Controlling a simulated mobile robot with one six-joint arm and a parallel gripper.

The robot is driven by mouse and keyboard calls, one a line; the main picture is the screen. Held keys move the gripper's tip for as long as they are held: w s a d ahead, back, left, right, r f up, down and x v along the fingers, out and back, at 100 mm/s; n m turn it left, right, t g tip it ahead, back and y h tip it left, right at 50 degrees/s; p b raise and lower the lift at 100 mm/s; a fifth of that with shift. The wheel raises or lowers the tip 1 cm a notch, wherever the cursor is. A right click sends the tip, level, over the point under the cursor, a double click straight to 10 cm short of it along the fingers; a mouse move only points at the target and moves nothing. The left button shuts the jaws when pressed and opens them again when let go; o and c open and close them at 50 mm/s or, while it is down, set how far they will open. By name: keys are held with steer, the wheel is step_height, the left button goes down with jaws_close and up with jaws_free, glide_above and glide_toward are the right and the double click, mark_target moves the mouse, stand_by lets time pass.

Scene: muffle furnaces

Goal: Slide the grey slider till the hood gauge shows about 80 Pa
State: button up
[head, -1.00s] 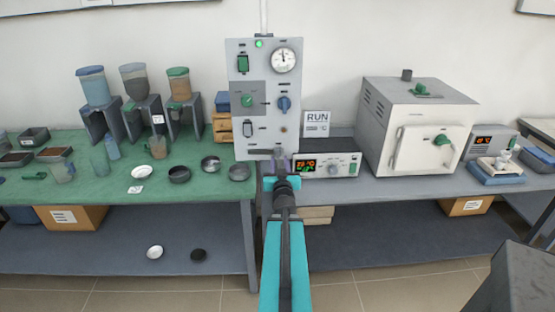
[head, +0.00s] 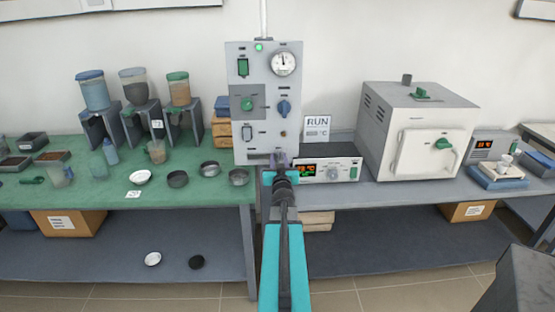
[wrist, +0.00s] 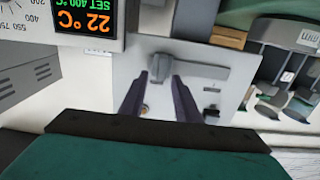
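The grey slider (wrist: 200,66) is on the lower part of the pale hood panel (head: 233,120); in the wrist view it is a grey bar with a small grey knob at one end. My gripper (wrist: 160,88) is open, its two dark fingers on either side of the knob with gaps visible. I cannot tell whether either finger touches it. In the head view my gripper (head: 281,160) is at the panel's bottom right and hides part of the slider area. The round hood gauge (head: 284,64) is at the panel's top right. Its needle points roughly upward; its numbers are too small to read.
A controller with a lit display (head: 307,171) stands right beside my gripper. A white furnace (head: 418,135) is farther right. The panel also bears a green knob (head: 248,104) and a blue knob (head: 284,107). Hoppers and dishes stand on the green bench (head: 100,200) at left.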

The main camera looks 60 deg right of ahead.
steer(key=shift+w+d, duration=0.3)
steer(key=shift+d, duration=0.1)
jaws_close()
steer(key=shift+a+b, duration=0.15)
steer(key=shift+b, duration=0.25)
